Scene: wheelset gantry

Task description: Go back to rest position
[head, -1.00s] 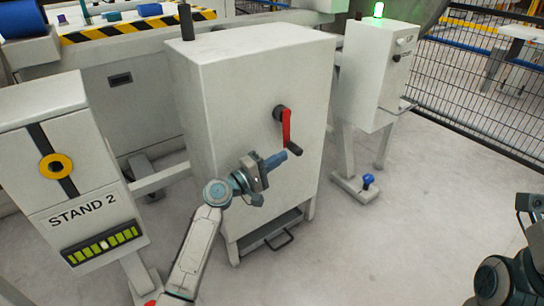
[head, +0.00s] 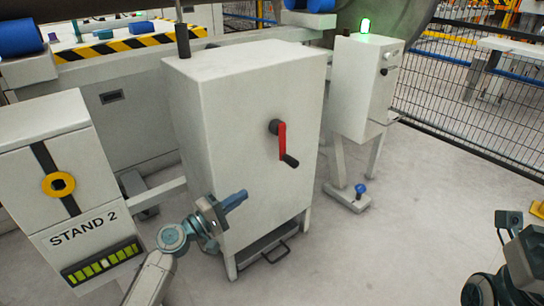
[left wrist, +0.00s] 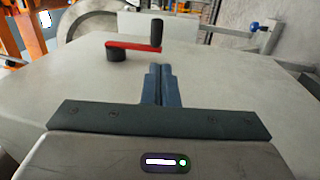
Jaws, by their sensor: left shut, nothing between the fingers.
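My left gripper (head: 236,200) is in front of the lower left part of the grey cabinet's front face. Its blue fingers are together with nothing between them, and they also show in the left wrist view (left wrist: 160,84). The red crank handle (head: 281,142) with a black grip is on the cabinet front, up and to the right of the gripper and apart from it. In the left wrist view the crank (left wrist: 135,46) lies beyond the fingertips. Part of my right arm shows at the lower right of the head view, but I cannot make out its fingers.
The grey cabinet (head: 240,105) stands in the middle. The STAND 2 box (head: 62,190) is at the left, close to my left arm. A post box with a green lamp (head: 365,25) and a blue-topped pedal (head: 360,189) are to the right.

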